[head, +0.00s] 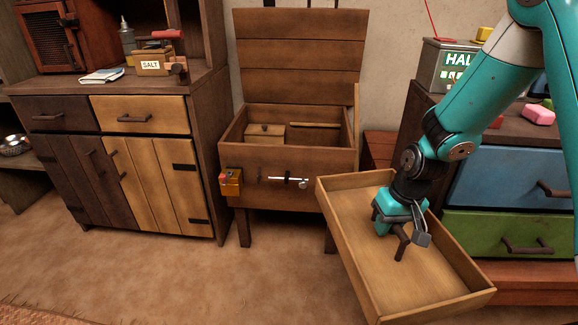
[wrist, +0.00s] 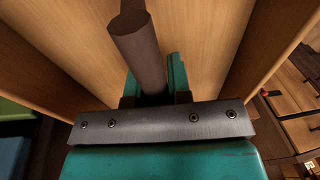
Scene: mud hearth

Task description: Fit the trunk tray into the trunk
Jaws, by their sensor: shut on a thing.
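The trunk (head: 290,175) is a wooden chest on legs in the middle of the head view. Its lid (head: 300,50) stands open against the wall. The trunk tray (head: 335,240) is a shallow wooden box in front of the trunk and to its right, tilted and turned at an angle. My gripper (head: 398,222) reaches into the tray from above and is shut on its dark handle, which also shows in the wrist view (wrist: 138,50). The fingertips are partly hidden. Whether the tray touches the floor I cannot tell.
Inside the trunk, a small wooden box (head: 265,131) sits at the left. A cupboard (head: 130,150) stands left, a chest with blue (head: 508,178) and green drawers right. Floor in front is clear.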

